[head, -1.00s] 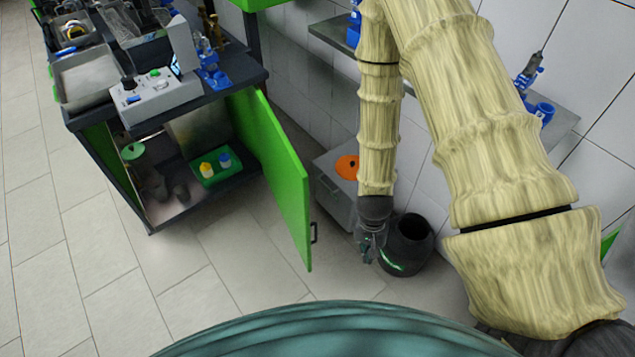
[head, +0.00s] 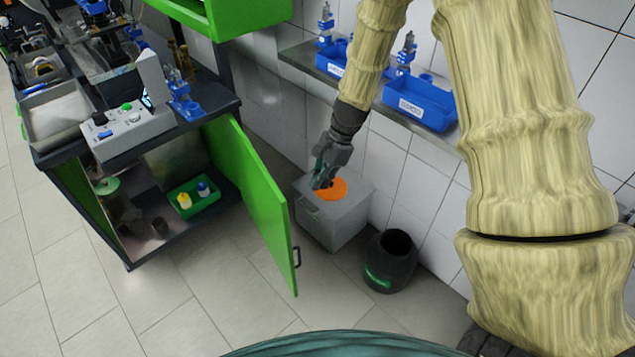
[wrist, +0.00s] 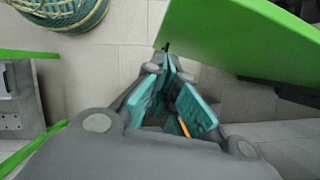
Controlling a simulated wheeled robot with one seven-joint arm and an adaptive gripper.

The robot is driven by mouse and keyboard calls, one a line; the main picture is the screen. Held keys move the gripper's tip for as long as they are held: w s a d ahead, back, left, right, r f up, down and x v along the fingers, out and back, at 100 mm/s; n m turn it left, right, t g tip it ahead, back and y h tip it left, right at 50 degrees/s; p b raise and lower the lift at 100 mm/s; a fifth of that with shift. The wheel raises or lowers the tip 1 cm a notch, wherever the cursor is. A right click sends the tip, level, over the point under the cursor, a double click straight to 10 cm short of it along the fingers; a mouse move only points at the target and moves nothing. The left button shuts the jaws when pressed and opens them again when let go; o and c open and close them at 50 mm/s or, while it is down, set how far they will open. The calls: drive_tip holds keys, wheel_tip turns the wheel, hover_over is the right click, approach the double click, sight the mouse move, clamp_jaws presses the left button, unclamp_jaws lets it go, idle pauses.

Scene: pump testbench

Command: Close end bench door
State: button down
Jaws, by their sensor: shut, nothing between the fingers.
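The green end bench door (head: 252,200) stands swung wide open in the head view, hinged at the right side of the bench (head: 190,125). Its dark handle (head: 296,257) is near the free edge. The door also fills the upper right of the wrist view (wrist: 245,40). My gripper (head: 318,183) is shut and empty, to the right of the door, over the grey box with the orange top. In the wrist view my gripper (wrist: 175,100) points toward the door's edge, with no contact visible.
The grey box with an orange disc (head: 335,215) stands by the wall, right of the door. A black bin (head: 390,262) is beside it. Inside the bench a green tray (head: 196,199) holds small bottles. A wall shelf carries blue bins (head: 418,102). Floor left of the door is clear.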

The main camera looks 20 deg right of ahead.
drive_tip(key=a+f+p, duration=0.1)
drive_tip(key=a+f, duration=0.5)
drive_tip(key=f, duration=0.1)
drive_tip(key=shift+s+a, duration=0.35)
drive_tip(key=shift+s, duration=0.05)
